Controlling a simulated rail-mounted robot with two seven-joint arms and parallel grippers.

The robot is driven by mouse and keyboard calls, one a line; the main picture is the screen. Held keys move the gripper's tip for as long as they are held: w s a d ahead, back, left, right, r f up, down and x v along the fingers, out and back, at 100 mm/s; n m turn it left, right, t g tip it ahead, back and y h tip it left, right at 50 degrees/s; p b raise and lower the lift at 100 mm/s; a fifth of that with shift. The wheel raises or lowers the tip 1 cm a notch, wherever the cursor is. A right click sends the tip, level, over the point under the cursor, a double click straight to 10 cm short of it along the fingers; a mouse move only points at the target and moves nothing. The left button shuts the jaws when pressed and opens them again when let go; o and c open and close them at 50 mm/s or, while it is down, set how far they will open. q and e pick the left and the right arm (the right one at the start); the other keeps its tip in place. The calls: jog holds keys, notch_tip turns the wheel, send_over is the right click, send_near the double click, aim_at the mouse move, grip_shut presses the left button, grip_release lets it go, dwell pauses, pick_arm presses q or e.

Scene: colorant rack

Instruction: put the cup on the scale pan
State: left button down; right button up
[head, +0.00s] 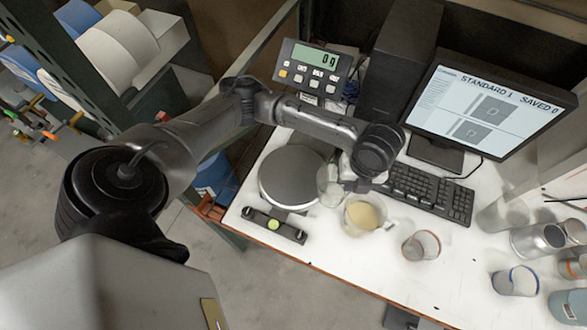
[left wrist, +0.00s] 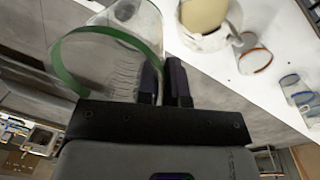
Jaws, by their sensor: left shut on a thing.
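A clear cup (head: 329,186) is held at the gripper, over or just beside the right edge of the round grey scale pan (head: 287,177). In the left wrist view the cup (left wrist: 100,48) shows a green rim and lies tilted in the picture. My left gripper (head: 352,180) is shut on the cup's wall. Its two dark fingers (left wrist: 164,82) are close together at the cup's side. The pan is bare and the scale display (head: 313,62) reads 0 g. The cup's height above the bench cannot be judged well. My right gripper is not in view.
A jug with beige contents (head: 363,214) stands close to the gripper. A red-rimmed cup (head: 421,246), blue-rimmed cup (head: 516,281) and several containers stand to the right. A keyboard (head: 428,192) and monitor (head: 487,105) are behind. The bench's front strip is partly clear.

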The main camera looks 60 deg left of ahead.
pick_arm(q)
jog(key=m, duration=0.1)
jog(key=s+m, duration=0.1)
jog(key=m+p, duration=0.1)
jog(key=m, duration=0.1)
jog(key=shift+s+a+r, duration=0.1)
jog(key=shift+s+a, duration=0.15)
jog(key=shift+s, duration=0.15)
jog(key=m, duration=0.1)
jog(key=s+m+p, duration=0.1)
jog(key=m, duration=0.1)
jog(key=shift+s+a+m+t+y, duration=0.2)
jog(key=shift+a+m+t+y, duration=0.1)
jog(key=shift+s+m, duration=0.15)
jog(key=shift+m, duration=0.25)
jog(key=shift+a+f+p, duration=0.2)
jog(key=shift+p, duration=0.15)
jog(key=shift+s+a+f+p, duration=0.5)
jog(key=shift+a+f, duration=1.25)
jog(key=shift+a, duration=0.1)
jog(key=shift+s+a+f+p, duration=0.45)
jog(key=shift+a+f, duration=1.25)
jog(key=shift+a, duration=0.1)
jog(key=shift+s+a+f+p, duration=0.5)
jog(key=shift+a+f, duration=1.25)
jog(key=shift+a, duration=0.1)
jog(key=shift+f, duration=0.25)
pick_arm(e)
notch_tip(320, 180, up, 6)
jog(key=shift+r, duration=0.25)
